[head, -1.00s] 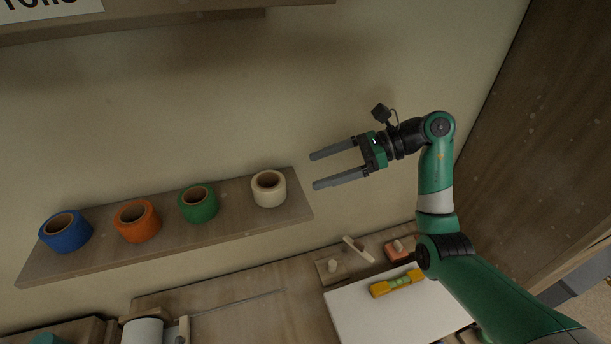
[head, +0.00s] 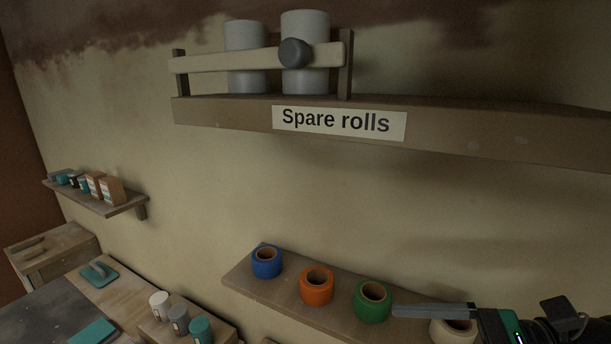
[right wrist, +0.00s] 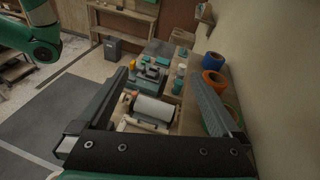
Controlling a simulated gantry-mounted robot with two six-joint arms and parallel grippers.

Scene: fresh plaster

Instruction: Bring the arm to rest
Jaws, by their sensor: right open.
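My right gripper (head: 432,311) comes in from the lower right of the head view. One grey finger shows there, reaching left past the cream tape roll (head: 452,331) and partly covering it. In the right wrist view both fingers of this gripper (right wrist: 163,78) stand wide apart with nothing between them. My left gripper is in neither current view; a green arm part (right wrist: 30,45) shows at the upper left of the right wrist view.
Blue (head: 267,262), orange (head: 316,286) and green (head: 373,301) tape rolls sit on the lower shelf (head: 250,284). The spare rolls shelf (head: 225,114) is above. A paper roll (right wrist: 153,108) lies on the bench beyond my fingers. The wall between shelves is bare.

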